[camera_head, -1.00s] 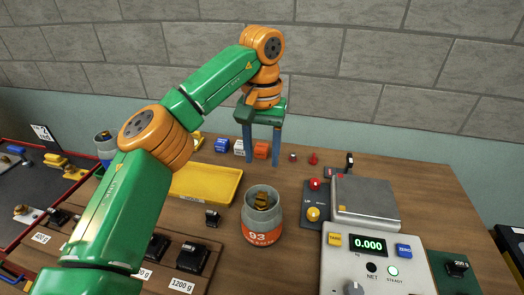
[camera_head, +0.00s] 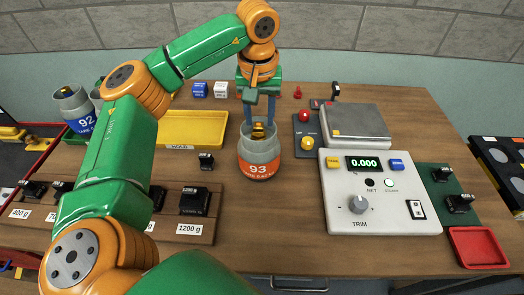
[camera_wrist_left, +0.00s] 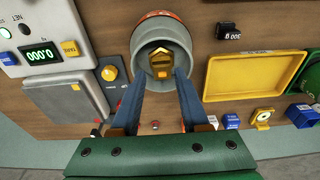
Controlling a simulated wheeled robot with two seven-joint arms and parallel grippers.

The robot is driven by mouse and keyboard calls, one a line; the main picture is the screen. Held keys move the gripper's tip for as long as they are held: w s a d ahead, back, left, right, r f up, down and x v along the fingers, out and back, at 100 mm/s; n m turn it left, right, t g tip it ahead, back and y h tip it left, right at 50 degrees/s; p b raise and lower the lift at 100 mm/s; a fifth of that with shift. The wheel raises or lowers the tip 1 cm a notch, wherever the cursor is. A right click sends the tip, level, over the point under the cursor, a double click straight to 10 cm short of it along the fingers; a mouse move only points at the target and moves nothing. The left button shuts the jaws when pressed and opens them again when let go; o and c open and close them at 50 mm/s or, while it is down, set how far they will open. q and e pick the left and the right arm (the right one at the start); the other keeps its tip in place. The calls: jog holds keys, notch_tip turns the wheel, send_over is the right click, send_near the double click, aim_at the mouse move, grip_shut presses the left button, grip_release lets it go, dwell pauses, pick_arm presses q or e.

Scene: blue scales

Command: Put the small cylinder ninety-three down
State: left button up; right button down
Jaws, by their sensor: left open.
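The small cylinder 93 (camera_head: 259,167) is grey with an orange band and stands upright on the wooden table, left of the scale's control box. Its grey collar surrounds a brass-yellow valve, which also shows in the left wrist view of the cylinder (camera_wrist_left: 161,32). My left gripper (camera_head: 259,122) is open at the cylinder's top, its blue fingers pointing down. In the left wrist view the gripper's fingertips (camera_wrist_left: 159,75) lie on either side of the valve, near the collar's rim. Whether they touch the collar I cannot tell. My right gripper is out of view.
The scale's metal plate (camera_head: 354,125) and control box (camera_head: 378,215), reading 0.000, stand to the right. A yellow tray (camera_head: 190,129) lies left behind the cylinder. Cylinder 92 (camera_head: 80,113) stands at far left. Black weights (camera_head: 195,200) sit front left. Table in front of cylinder 93 is bare.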

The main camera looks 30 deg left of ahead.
pick_arm(q)
jog(key=shift+w+f, duration=0.1)
jog(key=shift+f, duration=0.6)
jog(key=shift+a+f, duration=0.25)
jog(key=shift+f, duration=0.15)
jog(key=shift+d, duration=0.1)
grip_shut()
jog(key=shift+r, duration=0.1)
